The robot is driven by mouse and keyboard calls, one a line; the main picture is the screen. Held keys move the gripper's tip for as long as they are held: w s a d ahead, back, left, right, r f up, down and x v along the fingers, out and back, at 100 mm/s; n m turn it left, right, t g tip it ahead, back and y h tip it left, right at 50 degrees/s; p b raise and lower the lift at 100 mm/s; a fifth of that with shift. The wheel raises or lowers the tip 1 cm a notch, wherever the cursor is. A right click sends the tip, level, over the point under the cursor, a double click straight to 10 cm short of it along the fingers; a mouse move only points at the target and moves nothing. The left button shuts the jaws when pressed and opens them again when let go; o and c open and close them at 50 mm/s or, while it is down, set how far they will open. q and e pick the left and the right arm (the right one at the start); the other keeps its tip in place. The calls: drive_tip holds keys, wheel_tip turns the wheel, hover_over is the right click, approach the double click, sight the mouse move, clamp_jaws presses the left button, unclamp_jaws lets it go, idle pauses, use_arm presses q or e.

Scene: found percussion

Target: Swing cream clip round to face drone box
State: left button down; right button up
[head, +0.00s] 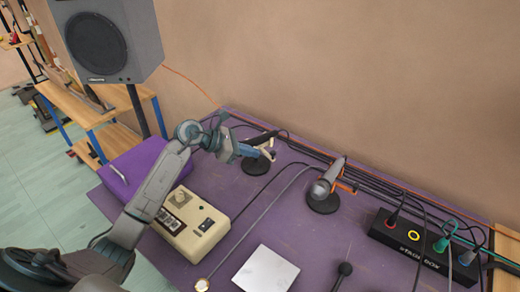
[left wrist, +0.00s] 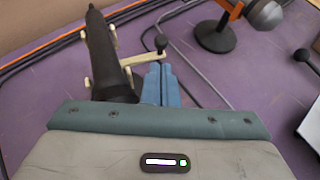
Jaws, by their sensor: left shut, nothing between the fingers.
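The cream clip (left wrist: 137,60) is on a dark microphone (left wrist: 100,45) in the left wrist view; a cream arm with a black knob (left wrist: 161,43) sticks out to the right. In the head view the clip (head: 265,144) is above a round black base (head: 256,165), partly hidden by my gripper. My left gripper (head: 246,151) is shut and empty, its blue fingertips (left wrist: 160,68) right beside the cream arm; I cannot tell whether they touch it. The cream box (head: 191,222) with a label and knob, probably the drone box, stands nearer, below my left arm. My right gripper is not in view.
A grey microphone in an orange clip (head: 325,186) stands to the right. A black stage box (head: 412,240) with plugged cables is farther right. A purple case (head: 128,166), a white plate (head: 266,270) and loose cables lie on the purple table (head: 310,240). A speaker (head: 105,42) stands behind.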

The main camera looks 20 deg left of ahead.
sight(271, 152)
use_arm(q)
drive_tip(key=shift+w+d+p, duration=0.3)
drive_tip(key=shift+w+d, duration=0.65)
drive_tip(key=shift+d, duration=0.25)
drive_tip(key=shift+w+d+n+t+y, duration=0.15)
drive_tip(key=shift+d+n+t+y, duration=0.2)
drive_tip(key=shift+n+t+y, duration=0.2)
drive_tip(key=n+t+y, duration=0.1)
drive_tip(key=w+n+y+p, duration=0.1)
drive_tip(key=shift+w+d+n+t, duration=0.15)
drive_tip(key=shift+d+n+t, duration=0.2)
